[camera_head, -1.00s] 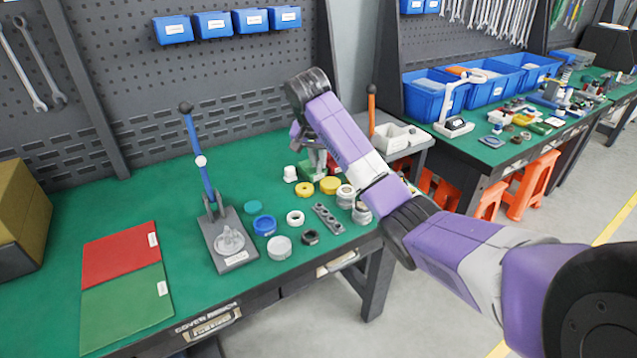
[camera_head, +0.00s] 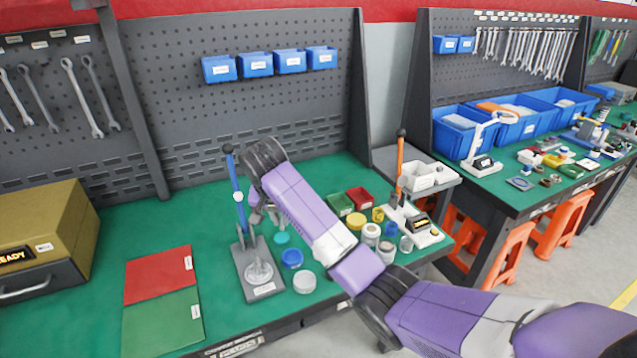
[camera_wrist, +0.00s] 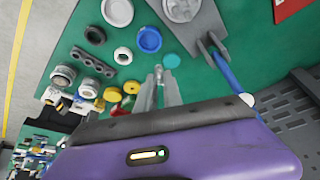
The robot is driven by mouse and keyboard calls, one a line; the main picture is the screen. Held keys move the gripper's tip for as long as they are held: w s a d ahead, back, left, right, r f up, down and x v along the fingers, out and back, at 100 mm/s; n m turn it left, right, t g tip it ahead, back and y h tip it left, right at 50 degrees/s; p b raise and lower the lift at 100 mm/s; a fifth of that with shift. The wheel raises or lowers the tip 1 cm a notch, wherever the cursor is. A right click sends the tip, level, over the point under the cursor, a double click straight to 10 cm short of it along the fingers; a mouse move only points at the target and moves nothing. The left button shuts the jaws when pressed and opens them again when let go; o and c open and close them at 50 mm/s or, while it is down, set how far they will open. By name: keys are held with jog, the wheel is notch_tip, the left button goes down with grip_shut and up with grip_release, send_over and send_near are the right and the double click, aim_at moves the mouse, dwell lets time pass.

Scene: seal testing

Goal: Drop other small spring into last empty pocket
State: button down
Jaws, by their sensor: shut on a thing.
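My gripper (camera_wrist: 159,90) points down over the green bench, its fingers close together on a small pale piece (camera_wrist: 158,69), probably the small spring; its coils are too small to make out. In the head view my gripper (camera_head: 262,212) is beside the blue lever of the press, and the piece is not clear there. A dark grey strip with a row of round pockets (camera_wrist: 92,62) lies left of my fingers in the wrist view, apart from them. I cannot tell which pockets are filled. My arm hides the strip in the head view.
The lever press (camera_head: 266,287) stands close to my gripper. A teal disc (camera_head: 281,238), a blue ring (camera_head: 292,258) and a white round part (camera_head: 304,282) lie beside it. Green (camera_head: 340,204) and red (camera_head: 360,198) bins stand behind my arm. Red and green mats lie left.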

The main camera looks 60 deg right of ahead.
jog(key=shift+w+a+f+n+t+y+b, duration=0.15)
jog(key=shift+w+a+f+n, duration=0.3)
jog(key=shift+w+a+f, duration=0.8)
jog(key=shift+w+a+f+n+t+y+b, duration=0.15)
jog(key=shift+w+a+f+n, duration=0.35)
jog(key=shift+a+f, duration=1.45)
jog(key=shift+w+a+f+n+t+b, duration=0.15)
jog(key=shift+w+a+f+n, duration=0.3)
jog(key=shift+w+a+f, duration=1.1)
jog(key=shift+s+d+f, duration=0.2)
jog(key=shift+s+f, duration=0.15)
jog(key=shift+f, duration=0.1)
jog(key=shift+s+d+f, duration=0.2)
jog(key=shift+s+f, duration=0.1)
jog(key=shift+f, duration=0.15)
jog(key=c, duration=1.8)
grip_release()
jog(key=shift+o, duration=0.2)
jog(key=shift+r, duration=0.1)
jog(key=shift+r+p, duration=1.65)
jog(key=shift+r, duration=0.05)
